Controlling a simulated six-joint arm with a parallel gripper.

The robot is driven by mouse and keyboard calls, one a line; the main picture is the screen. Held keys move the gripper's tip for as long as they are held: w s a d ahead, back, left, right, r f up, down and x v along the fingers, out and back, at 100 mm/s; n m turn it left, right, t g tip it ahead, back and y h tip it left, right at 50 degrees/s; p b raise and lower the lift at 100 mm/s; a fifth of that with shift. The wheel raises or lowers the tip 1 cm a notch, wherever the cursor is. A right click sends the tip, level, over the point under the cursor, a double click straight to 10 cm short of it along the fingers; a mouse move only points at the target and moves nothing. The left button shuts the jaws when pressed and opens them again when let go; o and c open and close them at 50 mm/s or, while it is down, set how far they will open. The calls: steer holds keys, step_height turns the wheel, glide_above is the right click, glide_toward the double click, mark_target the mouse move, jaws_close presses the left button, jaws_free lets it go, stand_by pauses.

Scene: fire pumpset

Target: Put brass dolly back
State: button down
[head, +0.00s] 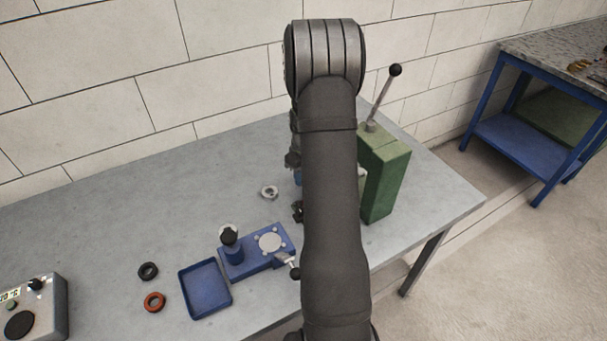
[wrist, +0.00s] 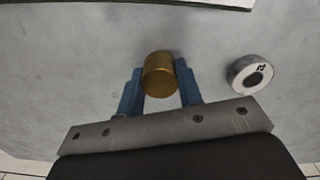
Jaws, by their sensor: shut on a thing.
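The brass dolly (wrist: 160,74) shows in the wrist view as a short brass cylinder between the two blue fingers of my gripper (wrist: 160,84). The gripper is shut on it. The grey tabletop lies beneath, and I cannot tell whether the dolly touches it. In the head view my arm hides the dolly and most of the gripper.
A pale ring (wrist: 252,75) lies right of the gripper. In the head view, a blue fixture (head: 240,262) and an empty blue tray (head: 206,288) stand left of my arm. Black (head: 148,271) and red (head: 154,302) rings lie farther left. A green press (head: 384,175) stands right.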

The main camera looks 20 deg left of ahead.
steer(key=c, duration=1)
jaws_free()
steer(key=shift+f, duration=0.1)
step_height(320, 180, up, 12)
steer(key=shift+r, duration=0.2)
steer(key=shift+f, duration=0.1)
steer(key=shift+f, duration=4.25)
steer(key=shift+f, duration=0.15)
